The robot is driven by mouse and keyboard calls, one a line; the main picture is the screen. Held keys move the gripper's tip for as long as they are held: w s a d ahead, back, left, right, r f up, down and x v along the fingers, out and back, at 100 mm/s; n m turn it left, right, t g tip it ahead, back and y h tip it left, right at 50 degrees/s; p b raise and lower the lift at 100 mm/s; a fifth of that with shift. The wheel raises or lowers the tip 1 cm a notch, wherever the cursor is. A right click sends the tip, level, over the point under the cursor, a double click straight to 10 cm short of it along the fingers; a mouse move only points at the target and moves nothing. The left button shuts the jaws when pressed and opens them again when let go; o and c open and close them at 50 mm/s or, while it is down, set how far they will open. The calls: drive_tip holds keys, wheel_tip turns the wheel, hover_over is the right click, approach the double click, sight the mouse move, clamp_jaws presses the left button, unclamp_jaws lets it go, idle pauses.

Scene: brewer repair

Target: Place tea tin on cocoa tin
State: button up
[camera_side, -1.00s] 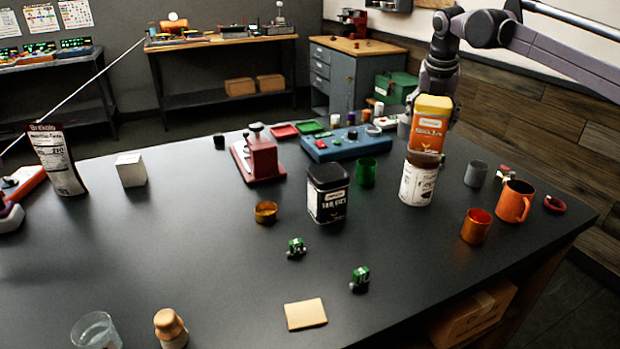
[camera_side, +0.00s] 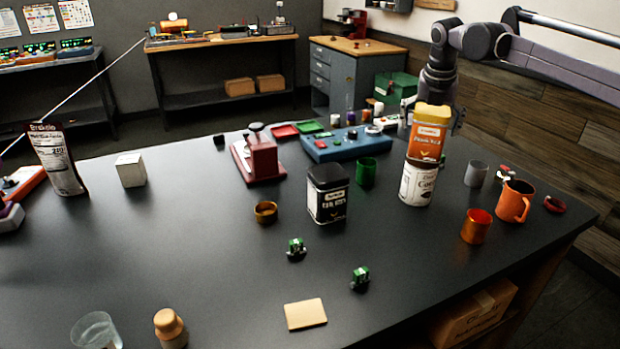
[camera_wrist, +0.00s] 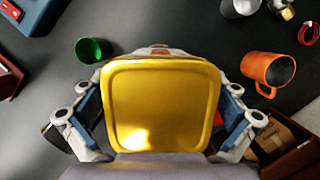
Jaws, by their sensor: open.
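The tea tin (camera_side: 425,138), orange with a yellow lid, stands upright on top of the white cocoa tin (camera_side: 417,185). They touch, and the stack looks straight in the side view. My gripper (camera_side: 433,112) is open at the top of the tea tin. In the wrist view its fingers lie on either side of the lid, the left one apart from it by a small gap.
A black tin (camera_side: 328,195) and green cup (camera_side: 366,173) stand to the left. An orange mug (camera_side: 515,202), copper cup (camera_side: 476,226) and grey cup (camera_side: 476,173) stand close on the right. A blue panel (camera_side: 347,143) lies behind. The front-left table is mostly clear.

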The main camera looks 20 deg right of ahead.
drive_tip(key=v, duration=1.2)
drive_tip(key=shift+s+a+r+m, duration=0.1)
drive_tip(key=shift+s+r+m, duration=0.1)
drive_tip(key=shift+m, duration=0.1)
drive_tip(key=shift+s+a+m, duration=0.15)
drive_tip(key=shift+s+m, duration=0.25)
drive_tip(key=shift+m, duration=0.2)
drive_tip(key=s+a+f+m+t, duration=0.1)
drive_tip(key=s+a+f+m, duration=0.1)
drive_tip(key=s+f+m, duration=0.5)
drive_tip(key=s+a+f+m+t+y, duration=0.1)
drive_tip(key=s+f+m+t, duration=0.1)
drive_tip(key=s+f+m, duration=0.6)
drive_tip(key=s+a+f+m+t+y, duration=0.1)
drive_tip(key=s+a+f+m, duration=0.1)
drive_tip(key=s+f+m, duration=0.5)
drive_tip(key=shift+s+a+f+m+t, duration=0.15)
drive_tip(key=shift+s+a+m+t, duration=0.05)
drive_tip(key=shift+s+m, duration=0.55)
drive_tip(key=shift+s+a+f+m+t, duration=0.15)
drive_tip(key=shift+s+m+t, duration=0.05)
drive_tip(key=shift+s+m, duration=0.55)
drive_tip(key=shift+w, duration=0.1)
